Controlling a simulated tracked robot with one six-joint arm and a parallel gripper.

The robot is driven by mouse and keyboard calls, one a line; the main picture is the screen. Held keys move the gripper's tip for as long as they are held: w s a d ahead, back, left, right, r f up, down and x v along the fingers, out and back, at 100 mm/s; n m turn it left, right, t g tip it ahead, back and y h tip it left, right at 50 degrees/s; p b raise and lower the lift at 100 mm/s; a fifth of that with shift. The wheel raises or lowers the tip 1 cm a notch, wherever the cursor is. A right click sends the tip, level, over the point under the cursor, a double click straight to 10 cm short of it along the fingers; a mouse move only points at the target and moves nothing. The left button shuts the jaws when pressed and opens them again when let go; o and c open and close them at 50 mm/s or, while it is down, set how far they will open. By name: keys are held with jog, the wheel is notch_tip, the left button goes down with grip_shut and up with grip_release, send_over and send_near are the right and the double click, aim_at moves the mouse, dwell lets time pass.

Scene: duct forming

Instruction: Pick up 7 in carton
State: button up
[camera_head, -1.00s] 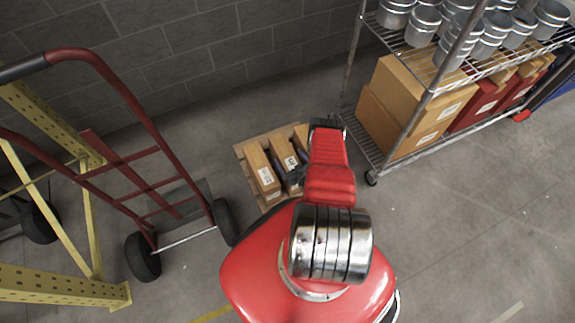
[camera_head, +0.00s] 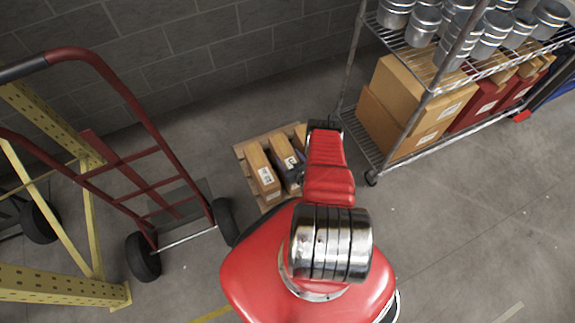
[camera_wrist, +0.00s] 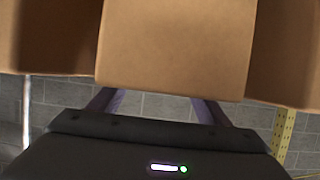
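Several brown cartons lie side by side on a wooden pallet (camera_head: 249,170) on the floor. The left carton (camera_head: 262,175) and middle carton (camera_head: 284,155) have white labels too small to read; the right one is mostly hidden by my arm. I cannot tell which is the 7 in carton. In the wrist view, one brown carton (camera_wrist: 175,45) fills the top centre, with brown cartons on both sides. My gripper (camera_wrist: 155,100) has its two purple fingers apart below that carton's edge. The carton hides the fingertips, and I see no contact.
A wire shelf (camera_head: 375,160) with large cartons (camera_head: 410,110), red boxes (camera_head: 480,105) and metal duct pieces (camera_head: 490,35) stands right of the pallet. A red hand truck (camera_head: 150,150) and yellow rack (camera_head: 60,285) stand left. A block wall is behind; floor at right is clear.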

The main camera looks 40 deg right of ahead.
jog(key=c, duration=1.6)
jog(key=shift+d, duration=0.1)
jog(key=shift+c, duration=0.2)
